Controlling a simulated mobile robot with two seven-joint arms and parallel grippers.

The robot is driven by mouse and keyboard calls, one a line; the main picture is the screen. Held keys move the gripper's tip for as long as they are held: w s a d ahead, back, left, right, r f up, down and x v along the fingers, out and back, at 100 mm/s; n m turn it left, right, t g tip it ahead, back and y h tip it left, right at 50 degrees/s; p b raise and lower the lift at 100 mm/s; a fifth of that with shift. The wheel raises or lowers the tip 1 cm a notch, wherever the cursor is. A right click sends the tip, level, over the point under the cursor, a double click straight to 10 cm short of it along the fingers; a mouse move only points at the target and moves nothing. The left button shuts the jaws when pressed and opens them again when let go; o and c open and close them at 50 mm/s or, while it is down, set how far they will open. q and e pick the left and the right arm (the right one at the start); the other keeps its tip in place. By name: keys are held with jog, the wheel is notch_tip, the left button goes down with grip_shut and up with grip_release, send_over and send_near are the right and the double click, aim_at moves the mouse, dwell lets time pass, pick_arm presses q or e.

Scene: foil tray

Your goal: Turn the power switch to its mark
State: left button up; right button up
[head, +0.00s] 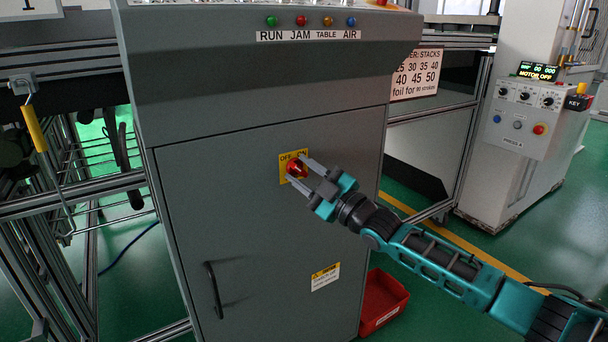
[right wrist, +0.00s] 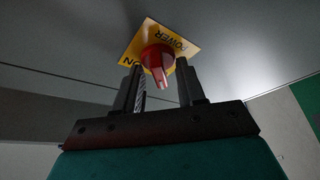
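The red power switch (head: 294,169) sits on a yellow plate (head: 284,177) marked OFF and ON, on the grey cabinet door. In the right wrist view the red knob (right wrist: 158,62) shows between the fingers, in front of the yellow plate (right wrist: 181,42) lettered POWER and ON. My right gripper (head: 298,170) is open, with one finger on each side of the knob. Gaps show beside the knob in the right wrist view (right wrist: 160,80), and I see no clear grip on it. The fingers partly hide the plate and knob in the head view. My left gripper is not in view.
The grey cabinet (head: 220,190) has a black door handle (head: 213,290) and indicator lights above. A red bin (head: 384,300) stands on the floor at its right. A metal frame (head: 75,205) with a hanging yellow-handled tool (head: 35,128) is at left. A white machine (head: 520,150) stands at right.

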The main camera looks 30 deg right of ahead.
jog(key=shift+c, duration=0.3)
grip_shut()
